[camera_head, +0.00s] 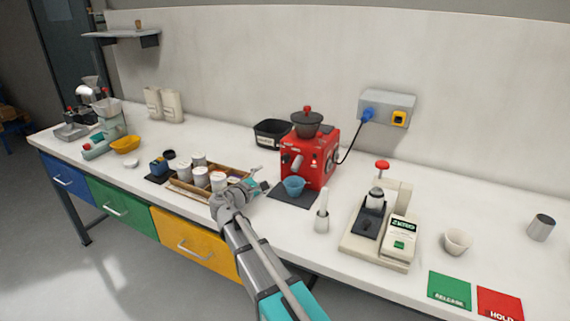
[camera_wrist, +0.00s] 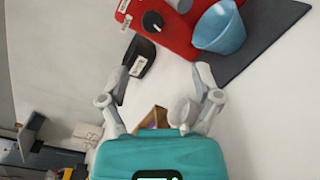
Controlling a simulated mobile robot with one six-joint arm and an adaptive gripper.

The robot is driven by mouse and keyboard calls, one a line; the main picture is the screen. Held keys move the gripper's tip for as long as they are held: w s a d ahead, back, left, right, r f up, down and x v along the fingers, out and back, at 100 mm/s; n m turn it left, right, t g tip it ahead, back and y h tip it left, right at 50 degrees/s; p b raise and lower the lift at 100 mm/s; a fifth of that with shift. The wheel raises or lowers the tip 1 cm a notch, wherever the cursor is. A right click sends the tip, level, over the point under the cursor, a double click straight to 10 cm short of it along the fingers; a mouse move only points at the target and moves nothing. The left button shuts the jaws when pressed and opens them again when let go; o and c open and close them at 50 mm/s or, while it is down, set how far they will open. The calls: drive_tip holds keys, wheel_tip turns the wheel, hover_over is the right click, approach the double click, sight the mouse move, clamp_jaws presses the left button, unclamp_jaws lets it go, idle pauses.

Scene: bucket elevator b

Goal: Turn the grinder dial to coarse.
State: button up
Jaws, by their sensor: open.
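The red grinder (camera_head: 322,160) with a dark hopper on top stands on the bench against the wall. Its black round dial (camera_wrist: 152,21) with a light pointer mark shows on the red front in the wrist view, next to the grey spout. A blue cup (camera_head: 293,186) stands below the spout; it also shows in the wrist view (camera_wrist: 220,28). My gripper (camera_head: 261,180) is left of the cup and in front of the grinder. In the wrist view my gripper (camera_wrist: 160,84) is open and empty, its fingers apart from the dial.
A wooden tray (camera_head: 184,186) with several white canisters is close to the left of my gripper. A black bin (camera_head: 272,133) stands behind, left of the grinder. A white holder with a tool (camera_head: 322,217) and a scale-like device (camera_head: 398,238) stand to the right.

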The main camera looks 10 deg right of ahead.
sight(284, 159)
drive_tip(key=shift+a+r+t, duration=0.15)
drive_tip(key=shift+a+t, duration=0.1)
drive_tip(key=shift+t, duration=0.15)
drive_tip(key=x, duration=1.3)
drive_tip(key=shift+w+d, duration=0.2)
drive_tip(key=shift+w, duration=0.2)
clamp_jaws()
idle(0.3)
